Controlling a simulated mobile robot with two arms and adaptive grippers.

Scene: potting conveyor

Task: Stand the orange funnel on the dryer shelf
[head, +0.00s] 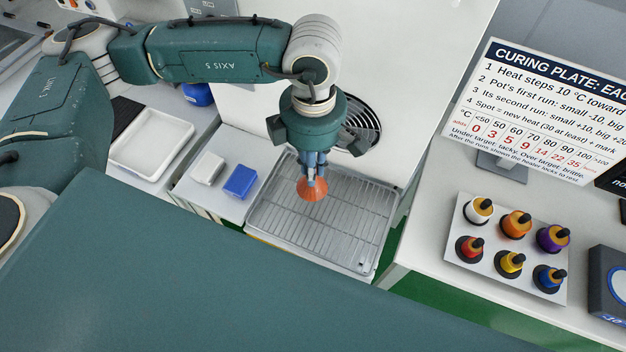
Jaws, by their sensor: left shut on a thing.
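The orange funnel (312,190) is in the head view, over the dryer shelf, with its wide end down. My left gripper (316,172) points down from above and is shut on the funnel's upper part, which the fingers partly hide. The dryer shelf (353,232) is a wire rack in a metal tray in front of the white dryer body. I cannot tell whether the funnel's rim touches the rack. My right gripper is not in view.
A white block (208,168) and a blue block (240,181) lie left of the shelf. A white tray (115,160) is farther left. Most of the rack is clear.

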